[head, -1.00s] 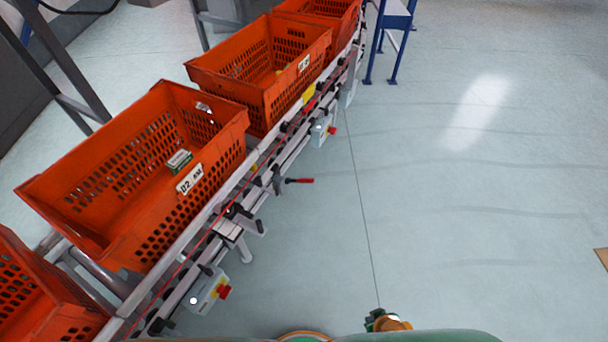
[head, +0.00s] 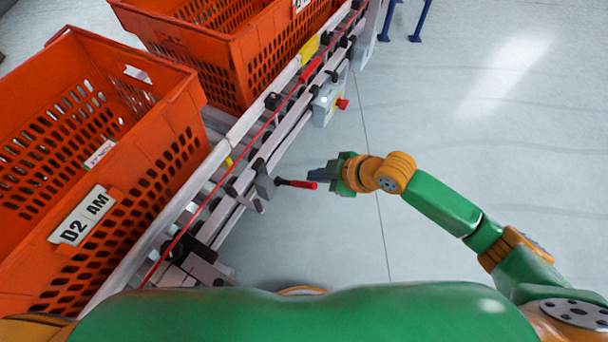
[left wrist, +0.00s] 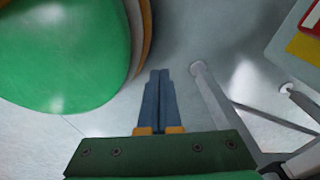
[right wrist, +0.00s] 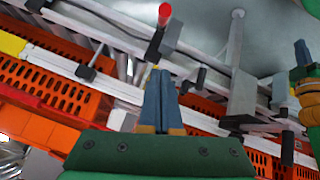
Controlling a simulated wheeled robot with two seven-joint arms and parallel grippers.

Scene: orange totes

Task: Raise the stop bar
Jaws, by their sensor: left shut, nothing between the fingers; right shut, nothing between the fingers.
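A lever with a red handle (head: 300,184) sticks out sideways from the conveyor's near side, roughly level. Its red end (right wrist: 164,14) also shows at the top of the right wrist view, beyond my fingertips. I cannot tell for sure which part is the stop bar. My right gripper (head: 317,174) is shut and empty, close to the handle's outer end; whether they touch is unclear. Its closed fingers (right wrist: 158,72) point towards the conveyor in the right wrist view. My left gripper (left wrist: 159,74) is shut and empty above the floor; the head view does not show it.
The conveyor rail (head: 215,165) runs diagonally and carries orange totes, the nearest (head: 150,190) labelled "D2 AM". A grey control box with a red button (head: 342,103) hangs on the rail past the lever.

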